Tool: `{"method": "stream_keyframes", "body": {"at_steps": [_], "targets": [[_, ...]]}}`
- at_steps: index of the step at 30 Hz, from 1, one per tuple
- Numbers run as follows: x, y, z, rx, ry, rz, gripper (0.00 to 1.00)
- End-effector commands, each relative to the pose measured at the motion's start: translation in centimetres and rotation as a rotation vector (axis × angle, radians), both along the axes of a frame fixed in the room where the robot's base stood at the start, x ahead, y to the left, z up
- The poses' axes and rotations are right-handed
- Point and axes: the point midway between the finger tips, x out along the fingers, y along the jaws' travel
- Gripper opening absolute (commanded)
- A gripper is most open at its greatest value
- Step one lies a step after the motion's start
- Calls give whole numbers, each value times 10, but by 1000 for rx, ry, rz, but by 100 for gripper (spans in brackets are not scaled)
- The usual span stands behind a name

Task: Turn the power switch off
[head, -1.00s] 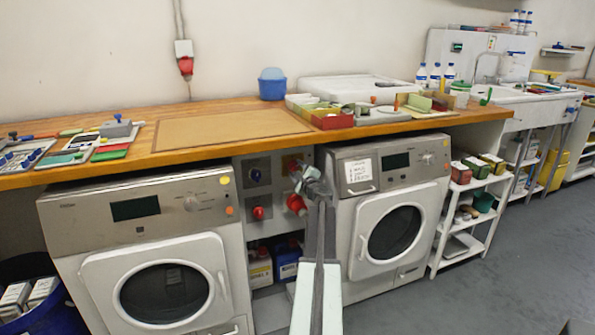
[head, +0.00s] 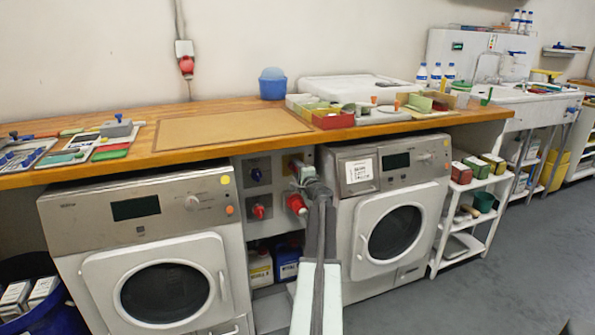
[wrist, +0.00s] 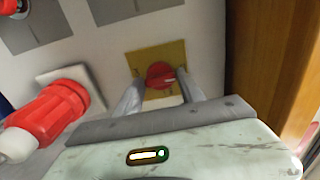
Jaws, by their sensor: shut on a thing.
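The power switch is a round red knob (wrist: 160,73) on a yellow square plate (wrist: 174,52), seen in the wrist view. A pale mark runs across the knob. My gripper (wrist: 163,92) is shut on the knob, one finger on each side of it. In the head view my gripper (head: 298,168) is at the upper right of the grey panel (head: 277,172) between the two washing machines. It hides most of the switch there. I cannot read any on or off marking.
A red plug (wrist: 52,112) sticks out close beside the switch; it also shows in the head view (head: 297,204). Another red knob (head: 259,212) and a dark blue knob (head: 256,175) are on the panel's left. The wooden worktop (head: 220,155) overhangs just above.

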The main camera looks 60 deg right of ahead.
Motion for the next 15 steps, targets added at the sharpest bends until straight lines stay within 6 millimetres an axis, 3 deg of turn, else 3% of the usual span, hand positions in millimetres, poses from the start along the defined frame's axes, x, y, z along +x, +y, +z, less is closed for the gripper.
{"method": "stream_keyframes", "body": {"at_steps": [12, 13, 15], "targets": [[-2, 0, -1, -8, 8, -2, 5], [-2, 0, -1, -8, 8, -2, 49], [-2, 0, -1, -7, 7, -2, 68]]}}
